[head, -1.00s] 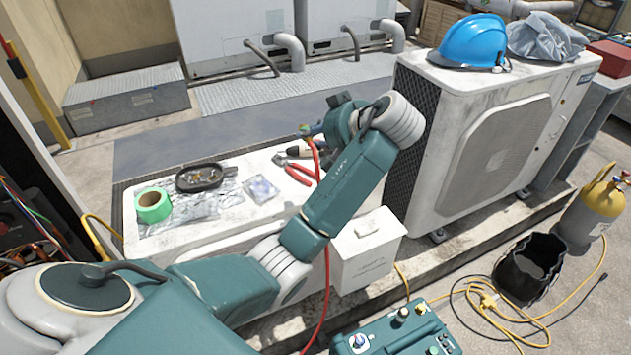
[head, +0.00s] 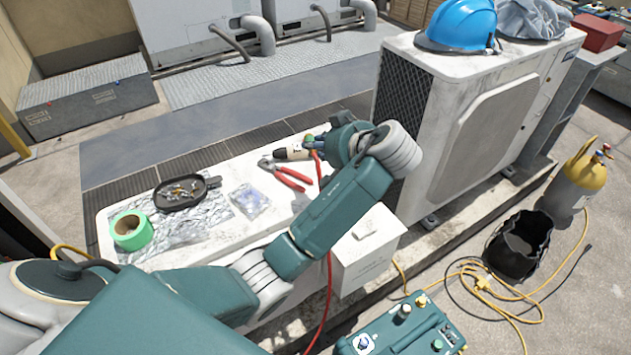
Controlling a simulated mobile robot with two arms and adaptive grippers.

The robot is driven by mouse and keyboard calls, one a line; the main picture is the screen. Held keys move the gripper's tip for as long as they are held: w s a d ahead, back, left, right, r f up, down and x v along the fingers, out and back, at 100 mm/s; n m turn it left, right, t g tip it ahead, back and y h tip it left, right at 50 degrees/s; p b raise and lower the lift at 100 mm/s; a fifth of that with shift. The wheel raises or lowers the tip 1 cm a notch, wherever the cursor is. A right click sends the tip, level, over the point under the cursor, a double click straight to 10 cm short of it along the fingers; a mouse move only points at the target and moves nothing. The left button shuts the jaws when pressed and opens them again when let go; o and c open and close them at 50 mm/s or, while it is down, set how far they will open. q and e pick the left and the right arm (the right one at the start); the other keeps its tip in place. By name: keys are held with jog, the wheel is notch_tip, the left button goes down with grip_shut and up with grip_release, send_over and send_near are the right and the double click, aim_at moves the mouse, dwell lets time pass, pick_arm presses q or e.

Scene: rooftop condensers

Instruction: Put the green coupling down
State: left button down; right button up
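My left arm reaches over a white worktop (head: 205,240) from the left. Its gripper (head: 322,142) is at the worktop's far right end, mostly hidden behind its own wrist, so its fingers cannot be made out clearly. A small green piece, apparently the green coupling (head: 309,140), shows at the gripper's left side with a red hose (head: 318,165) by it. Whether the fingers are closed on it, and whether it touches the worktop, I cannot tell. My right gripper is not in view.
Red-handled pliers (head: 290,180) and a black-and-cream tool (head: 292,154) lie close left of the gripper. A clear bag (head: 249,201), black tray (head: 184,205) and green tape roll (head: 131,231) lie farther left. A condenser unit (head: 470,120) stands close on the right.

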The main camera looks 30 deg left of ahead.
pick_arm(q)
notch_tip(320, 180, down, 13)
jog(key=shift+r+p, duration=0.2)
jog(key=shift+p, duration=0.1)
jog(key=shift+f, duration=0.35)
jog(key=c, duration=1.7)
grip_release()
jog(key=shift+c, duration=0.2)
